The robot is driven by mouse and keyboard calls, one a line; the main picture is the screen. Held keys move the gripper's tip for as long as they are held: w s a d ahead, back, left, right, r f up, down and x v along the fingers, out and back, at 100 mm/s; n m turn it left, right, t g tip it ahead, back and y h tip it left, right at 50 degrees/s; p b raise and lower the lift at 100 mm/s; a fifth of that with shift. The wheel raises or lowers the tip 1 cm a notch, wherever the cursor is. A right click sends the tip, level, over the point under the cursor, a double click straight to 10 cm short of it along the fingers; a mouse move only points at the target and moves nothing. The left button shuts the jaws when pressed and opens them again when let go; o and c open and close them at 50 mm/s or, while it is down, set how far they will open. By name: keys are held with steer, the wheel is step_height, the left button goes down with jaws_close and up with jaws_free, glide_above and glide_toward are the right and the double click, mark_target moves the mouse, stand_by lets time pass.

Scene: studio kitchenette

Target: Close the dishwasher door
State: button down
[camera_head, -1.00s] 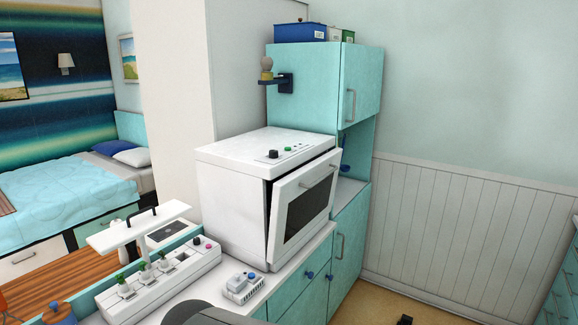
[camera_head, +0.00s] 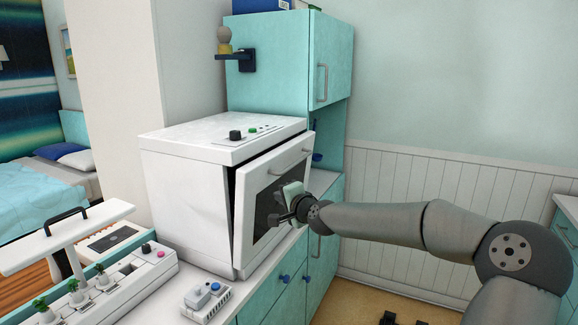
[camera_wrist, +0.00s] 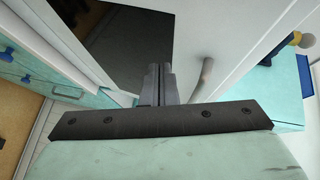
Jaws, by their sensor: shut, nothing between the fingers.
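The white dishwasher (camera_head: 185,190) stands on the counter. Its door (camera_head: 244,225) is ajar, leaning out at the top with a dark gap along its left edge. The door has a dark window and a bar handle (camera_head: 277,170) near its top; the handle also shows in the wrist view (camera_wrist: 206,76). My gripper (camera_head: 276,217) is in front of the window, below the handle. Its fingers (camera_wrist: 160,82) are together and empty in the wrist view, pointing towards the door. I cannot tell whether they touch it.
A small white and grey device (camera_head: 206,298) sits on the counter in front of the dishwasher. A tall teal cabinet (camera_head: 285,60) stands behind. Blue-knobbed teal cupboards lie below the counter.

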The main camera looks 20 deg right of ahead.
mark_target(288, 148)
steer(key=d+r+m+t+h, duration=0.3)
steer(key=d+r+m, duration=0.2)
steer(key=d+r, duration=0.45)
steer(key=shift+w+a+f+p, duration=0.1)
steer(key=shift+w+p, duration=0.7)
steer(key=shift+w, duration=1.2)
steer(key=shift+w+a+f+p, duration=0.15)
steer(key=shift+w+p, duration=0.7)
steer(key=shift+w, duration=1.15)
steer(key=shift+w+a+f+p, duration=0.1)
steer(key=shift+w+p, duration=0.7)
steer(key=shift+w, duration=1.2)
steer(key=shift+d, duration=0.1)
steer(key=shift+w+a+r+p, duration=0.2)
steer(key=shift+w+a+p, duration=0.1)
steer(key=shift+w+a, duration=0.15)
steer(key=shift+w+a+r+p, duration=0.15)
steer(key=shift+w+a+p, duration=0.1)
steer(key=shift+w+a, duration=0.2)
